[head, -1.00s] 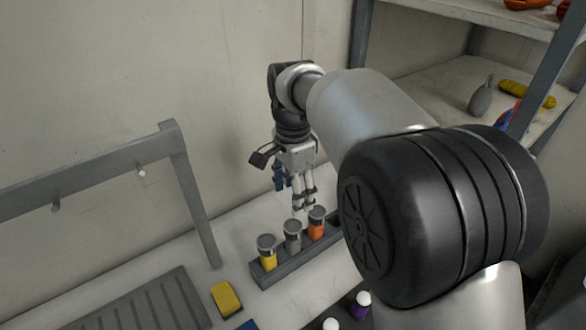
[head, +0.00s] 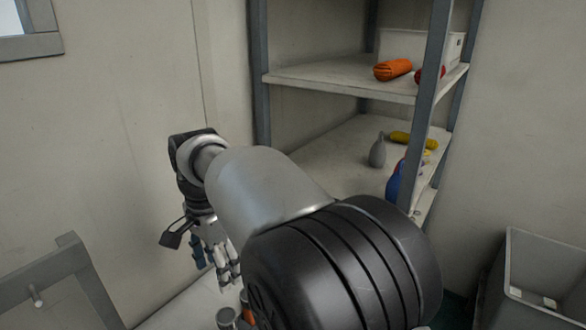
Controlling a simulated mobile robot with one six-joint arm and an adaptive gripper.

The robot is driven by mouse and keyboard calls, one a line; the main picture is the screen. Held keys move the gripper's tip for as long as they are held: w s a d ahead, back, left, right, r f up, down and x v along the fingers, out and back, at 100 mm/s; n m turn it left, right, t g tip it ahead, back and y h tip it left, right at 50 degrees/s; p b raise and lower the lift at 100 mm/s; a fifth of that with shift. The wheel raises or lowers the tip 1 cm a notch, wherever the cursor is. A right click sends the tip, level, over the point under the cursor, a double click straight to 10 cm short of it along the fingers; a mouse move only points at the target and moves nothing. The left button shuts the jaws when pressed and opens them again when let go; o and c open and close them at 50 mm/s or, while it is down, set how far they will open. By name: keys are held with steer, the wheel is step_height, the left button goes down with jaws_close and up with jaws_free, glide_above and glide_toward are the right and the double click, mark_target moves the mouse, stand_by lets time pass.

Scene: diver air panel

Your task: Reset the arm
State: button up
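My arm reaches from the lower middle toward the upper left, and its large black joint hides much of the table. My gripper (head: 228,277) hangs at the arm's far end, pointing down over the table. Its fingers show small and partly behind the arm, so I cannot tell whether they are open or shut. Just below it are the grey-capped top of a container (head: 227,316) and a bit of an orange one (head: 247,316). The rack that holds them is out of sight.
A grey frame with a peg (head: 75,262) stands at left. A shelf unit (head: 330,75) at the back holds an orange roll (head: 393,69), a grey bottle (head: 377,150), a yellow item (head: 413,140) and a blue item (head: 394,186). A grey bin (head: 513,262) stands at right.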

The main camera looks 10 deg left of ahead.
steer(key=s+d+r+n+t, duration=0.1)
steer(key=s+d+r, duration=0.15)
steer(key=d, duration=0.45)
steer(key=s+d+r+n, duration=0.1)
steer(key=d+r, duration=0.2)
steer(key=d, duration=0.5)
steer(key=s+d+r+n+t, duration=0.1)
steer(key=d+r, duration=0.2)
steer(key=d, duration=0.4)
steer(key=s+d+f+n+t, duration=0.1)
steer(key=s+d+f+n, duration=0.1)
steer(key=s+d, duration=0.5)
steer(key=s+d+f+n+t, duration=0.1)
steer(key=s+d+f, duration=0.3)
steer(key=s+d, duration=0.3)
steer(key=shift+s+d+f+n+t, duration=0.2)
steer(key=shift+s+f+n+t, duration=0.15)
steer(key=shift+s, duration=0.25)
